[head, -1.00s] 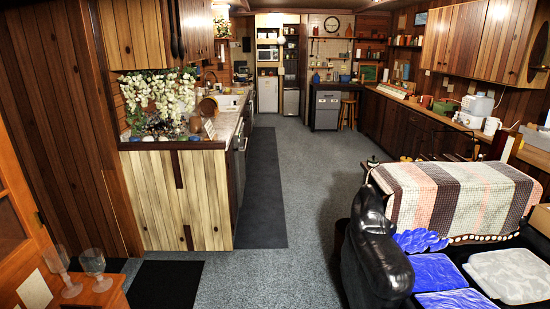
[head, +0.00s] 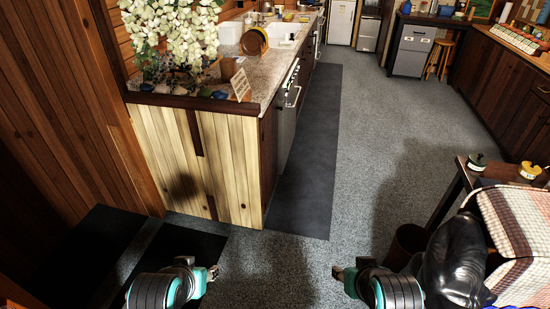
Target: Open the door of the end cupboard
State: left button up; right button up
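The end cupboard (head: 235,165) is the pale, vertically planked end of the kitchen counter, left of centre in the head view. Its front looks closed and has dark upright strips, one near the top and one low down. My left gripper (head: 213,273) is low in the view, in front of the cupboard and apart from it. My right gripper (head: 338,271) is low and right of centre, over the carpet and away from the cupboard. Both look empty. Their fingers are too small to tell open from shut.
A granite counter (head: 276,62) with white flowers (head: 165,35) tops the cupboard. A dark runner (head: 310,150) lies along its right side, and black mats (head: 185,250) lie in front. Carpet between is clear.

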aim_at(269, 125)
jog(key=i, duration=0.35)
jog(key=i+j+z, duration=0.2)
jog(key=i+j, duration=0.4)
jog(key=i, duration=0.3)
jog(key=i+j+z, duration=0.2)
jog(key=i+j, duration=0.5)
jog(key=i, duration=0.15)
jog(key=l+z, duration=0.3)
jog(key=i+l+u, duration=0.1)
jog(key=l, duration=0.2)
jog(key=i+l+u, duration=0.1)
jog(key=i+l, duration=0.15)
jog(key=i+l+u, duration=0.1)
jog(key=l, duration=0.3)
